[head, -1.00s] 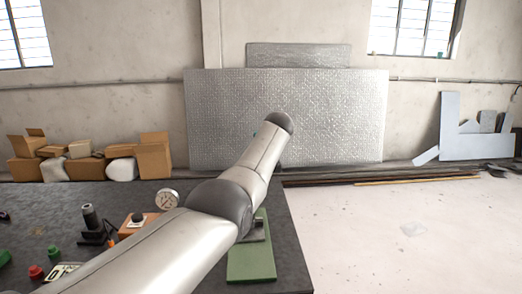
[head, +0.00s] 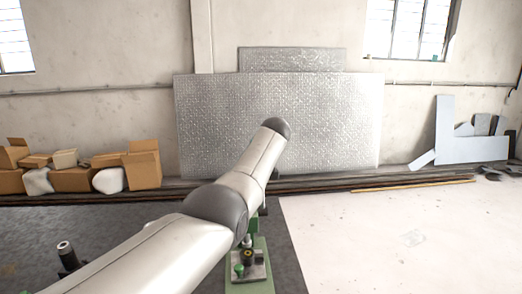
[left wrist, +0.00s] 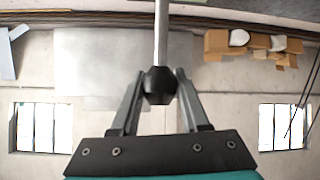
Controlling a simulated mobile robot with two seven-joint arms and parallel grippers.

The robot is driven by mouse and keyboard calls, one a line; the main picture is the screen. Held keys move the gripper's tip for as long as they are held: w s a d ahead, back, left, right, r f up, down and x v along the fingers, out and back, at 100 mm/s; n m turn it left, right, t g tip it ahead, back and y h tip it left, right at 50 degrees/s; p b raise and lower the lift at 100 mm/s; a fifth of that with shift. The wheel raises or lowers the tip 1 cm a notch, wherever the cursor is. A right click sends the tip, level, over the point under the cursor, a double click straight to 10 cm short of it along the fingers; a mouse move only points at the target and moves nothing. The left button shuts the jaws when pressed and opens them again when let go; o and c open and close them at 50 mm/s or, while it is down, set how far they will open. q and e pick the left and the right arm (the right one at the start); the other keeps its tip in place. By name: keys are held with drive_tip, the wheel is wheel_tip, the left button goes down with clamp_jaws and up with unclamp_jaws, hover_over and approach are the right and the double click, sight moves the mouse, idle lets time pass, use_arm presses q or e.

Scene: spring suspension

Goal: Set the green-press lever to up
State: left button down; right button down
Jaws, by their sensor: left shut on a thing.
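The green press (head: 250,288) stands near the right edge of the dark table in the head view. Its green base carries a grey plate with a small green knob and a dark round part; my left arm hides much of its upper part. In the left wrist view, a metal lever rod (left wrist: 161,35) ends in a black knob (left wrist: 159,88). My left gripper (left wrist: 160,77) is shut on this knob, one finger on each side. The gripper itself is hidden behind my arm in the head view. My right gripper is in neither view.
The dark table (head: 130,222) holds a black cylindrical device (head: 68,256) at left. Cardboard boxes (head: 143,168) and a large textured panel (head: 280,125) stand by the wall. Pale floor lies open to the right.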

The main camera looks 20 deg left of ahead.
use_arm(q)
drive_tip(key=shift+w+f, duration=0.2)
drive_tip(key=shift+f, duration=0.35)
drive_tip(key=c, duration=0.8)
unclamp_jaws()
drive_tip(key=o, duration=0.4)
drive_tip(key=shift+r, duration=0.2)
drive_tip(key=shift+a, duration=0.1)
drive_tip(key=shift+r, duration=0.25)
drive_tip(key=shift+v, duration=1.2)
drive_tip(key=b+v, duration=0.2)
drive_tip(key=v, duration=1)
drive_tip(key=shift+s+r, duration=0.15)
drive_tip(key=shift+r, duration=0.15)
